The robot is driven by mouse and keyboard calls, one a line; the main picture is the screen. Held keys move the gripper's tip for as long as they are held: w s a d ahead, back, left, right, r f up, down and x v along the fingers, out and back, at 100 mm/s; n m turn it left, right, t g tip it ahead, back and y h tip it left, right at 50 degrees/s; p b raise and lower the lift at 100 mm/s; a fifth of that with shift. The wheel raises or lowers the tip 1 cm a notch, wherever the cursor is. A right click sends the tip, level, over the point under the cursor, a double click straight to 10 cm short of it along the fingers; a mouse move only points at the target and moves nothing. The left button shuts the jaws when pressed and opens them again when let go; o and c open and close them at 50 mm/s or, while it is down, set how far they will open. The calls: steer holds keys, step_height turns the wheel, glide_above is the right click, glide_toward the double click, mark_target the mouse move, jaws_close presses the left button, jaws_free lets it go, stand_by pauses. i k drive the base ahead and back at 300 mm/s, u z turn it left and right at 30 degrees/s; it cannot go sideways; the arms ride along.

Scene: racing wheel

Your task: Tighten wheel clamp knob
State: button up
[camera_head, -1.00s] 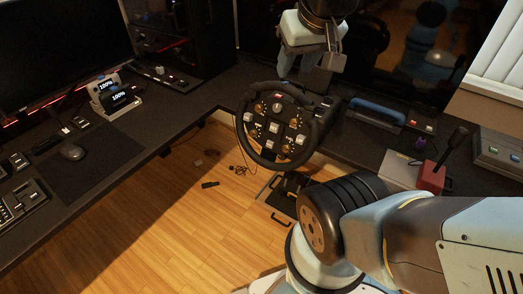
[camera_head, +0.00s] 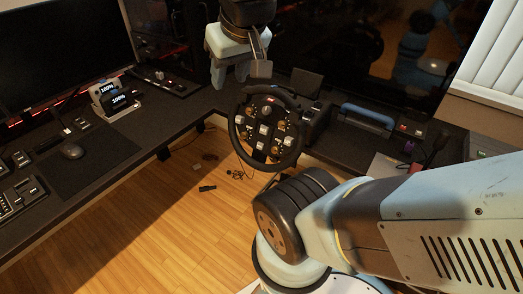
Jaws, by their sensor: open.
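The black racing wheel (camera_head: 263,128) with several buttons and dials on its face stands at the desk's edge. Part of its dark base (camera_head: 316,122) shows to the right behind the rim. I cannot make out the clamp knob. My gripper (camera_head: 239,77) is open, pointing down, above and a little left of the top of the wheel in the picture. Its two fingers are apart with nothing seen between them. It appears clear of the rim, but its depth relative to the wheel is hard to tell.
A joystick (camera_head: 437,146) farther right is partly hidden by my arm. A stand with two small displays (camera_head: 114,99), a mouse (camera_head: 71,151) and a dark monitor (camera_head: 62,48) are left. Wooden floor lies below.

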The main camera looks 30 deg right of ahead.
mark_target(273, 159)
steer(key=z, duration=0.1)
steer(key=k, duration=1.25)
steer(key=z, duration=0.5)
steer(key=i, duration=0.5)
steer(key=u, duration=0.1)
